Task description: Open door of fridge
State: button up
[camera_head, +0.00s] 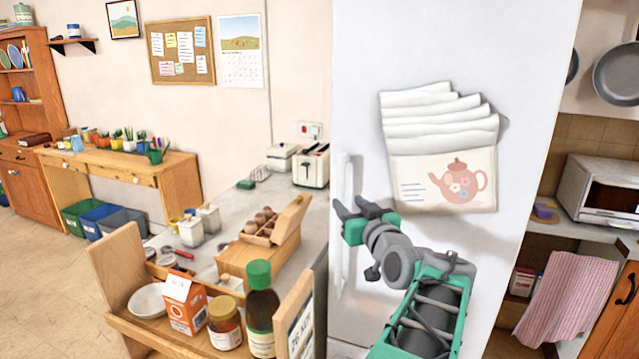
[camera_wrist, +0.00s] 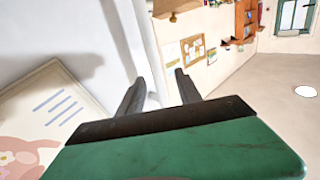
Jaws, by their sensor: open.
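The white fridge (camera_head: 450,55) stands right of centre in the head view, with papers and a teapot picture (camera_head: 445,180) on its door. The door looks shut. A slim white upright handle (camera_head: 343,235) runs near the door's left edge.
Left of the fridge, a grey counter (camera_head: 225,260) carries an egg box, jars and a toaster (camera_head: 311,166). A wooden rack (camera_head: 120,270) with bottles and a carton (camera_head: 184,302) stands in front. A microwave (camera_head: 600,190) is at the right. Open floor lies at the far left.

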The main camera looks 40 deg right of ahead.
aim_at(342, 191)
jog(key=shift+w+d+r, duration=0.3)
jog(key=shift+w+d, duration=0.15)
jog(key=shift+w, duration=0.05)
jog(key=p+x, duration=0.2)
jog(key=x, duration=0.4)
jog(key=shift+w+d+p, duration=0.3)
jog(key=shift+d+p, duration=0.05)
jog(key=shift+p, duration=0.05)
jog(key=shift+c, duration=0.4)
grip_shut()
